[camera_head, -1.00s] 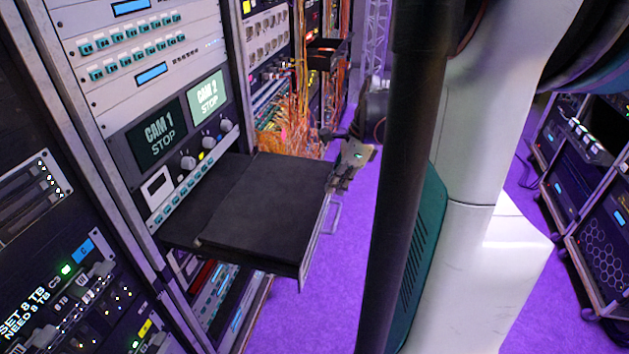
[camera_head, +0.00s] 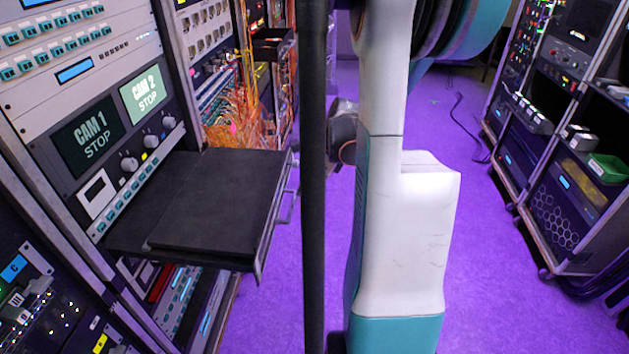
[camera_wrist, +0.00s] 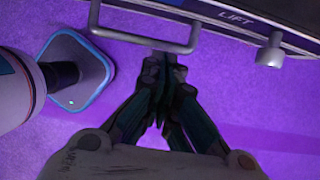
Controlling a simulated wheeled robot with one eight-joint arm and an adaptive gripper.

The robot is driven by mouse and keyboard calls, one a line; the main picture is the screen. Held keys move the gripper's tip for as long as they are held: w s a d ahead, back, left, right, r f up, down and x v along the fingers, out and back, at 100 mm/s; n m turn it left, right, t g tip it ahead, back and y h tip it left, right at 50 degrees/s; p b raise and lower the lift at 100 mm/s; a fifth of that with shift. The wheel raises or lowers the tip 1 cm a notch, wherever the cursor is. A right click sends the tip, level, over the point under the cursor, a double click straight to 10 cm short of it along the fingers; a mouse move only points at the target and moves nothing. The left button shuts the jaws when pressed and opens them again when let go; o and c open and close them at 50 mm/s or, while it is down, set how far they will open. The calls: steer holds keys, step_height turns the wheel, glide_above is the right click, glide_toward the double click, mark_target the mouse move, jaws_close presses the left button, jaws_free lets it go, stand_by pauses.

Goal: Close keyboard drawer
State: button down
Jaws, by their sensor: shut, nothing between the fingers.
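The keyboard drawer (camera_head: 271,232) sticks out of the left rack, with a flat black panel on it and a thin metal handle (camera_head: 287,206) on its front. In the wrist view, the drawer front (camera_wrist: 205,10) runs along the top, marked "LIFT" at the right. Its U-shaped handle (camera_wrist: 140,41) hangs down there. My gripper (camera_wrist: 167,62) is shut and empty, its fingertips close below the handle's bar near its right end. Whether they touch it I cannot tell. In the head view my gripper is hidden behind my dark column.
The left rack holds a screen panel (camera_head: 88,135) above the drawer and loose orange cables (camera_head: 233,120) behind it. A metal knob (camera_wrist: 270,50) shows right of the handle. Another rack (camera_head: 560,170) stands at the right. Purple floor (camera_head: 282,310) is open between the racks.

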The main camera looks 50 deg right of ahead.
mark_target(293, 198)
steer(key=shift+w+a+r, duration=0.1)
steer(key=shift+w+a, duration=0.4)
steer(key=shift+w, duration=0.35)
steer(key=shift+w+a+r, duration=0.1)
steer(key=shift+w+a, duration=0.4)
steer(key=shift+w, duration=0.35)
steer(key=w+a, duration=0.5)
steer(key=w, duration=0.4)
steer(key=w+a, duration=0.6)
steer(key=w, duration=0.4)
steer(key=w+a, duration=0.5)
steer(key=w, duration=0.4)
steer(key=shift+w+a, duration=0.2)
